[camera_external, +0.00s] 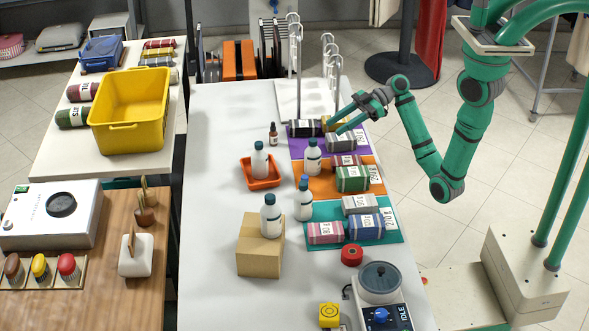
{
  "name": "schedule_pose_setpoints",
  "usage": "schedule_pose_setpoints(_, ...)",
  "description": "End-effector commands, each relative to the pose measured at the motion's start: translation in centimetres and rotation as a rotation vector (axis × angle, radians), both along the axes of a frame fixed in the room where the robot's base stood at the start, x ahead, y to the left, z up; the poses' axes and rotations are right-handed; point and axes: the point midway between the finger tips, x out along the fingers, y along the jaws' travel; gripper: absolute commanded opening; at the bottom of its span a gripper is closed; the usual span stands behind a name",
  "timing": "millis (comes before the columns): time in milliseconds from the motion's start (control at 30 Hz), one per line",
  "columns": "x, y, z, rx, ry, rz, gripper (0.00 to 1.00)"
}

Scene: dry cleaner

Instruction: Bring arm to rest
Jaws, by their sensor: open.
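My green arm reaches in from the right over the far right part of the white table (210,200). My gripper (334,126) is open, low over the purple mat (302,150) at its far end. A dark rolled cloth (304,128), a yellow item (328,121) and a grey rolled cloth (341,143) lie close to the fingers. I cannot tell whether the fingers touch any of them. Nothing is seen held.
Orange (310,184) and teal (323,211) mats bear more rolled cloths. White bottles stand nearby, one on a cardboard box (260,255), one in an orange tray (261,183). Metal hooks (294,60) rise behind my gripper.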

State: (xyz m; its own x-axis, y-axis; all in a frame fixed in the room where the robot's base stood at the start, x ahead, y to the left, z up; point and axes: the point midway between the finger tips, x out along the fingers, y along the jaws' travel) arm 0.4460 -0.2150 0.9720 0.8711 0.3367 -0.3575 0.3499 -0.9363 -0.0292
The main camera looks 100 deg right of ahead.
Motion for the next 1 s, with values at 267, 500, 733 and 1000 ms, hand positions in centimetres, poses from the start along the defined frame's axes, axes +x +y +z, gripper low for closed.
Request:
schedule_pose_setpoints(267, 2.2, 4.4, -3.7, 0.162, -0.058, -0.189, 0.41)
schedule_pose_setpoints(500, 1.4, 7.3, -6.4, 0.250, -0.101, -0.364, 0.41)
schedule_pose_setpoints(733, -1.8, 9.5, -8.0, 0.288, -0.149, -0.521, 0.41)
schedule_pose_setpoints(1000, -7.4, 11.3, -7.8, 0.280, -0.228, -0.662, 0.41)
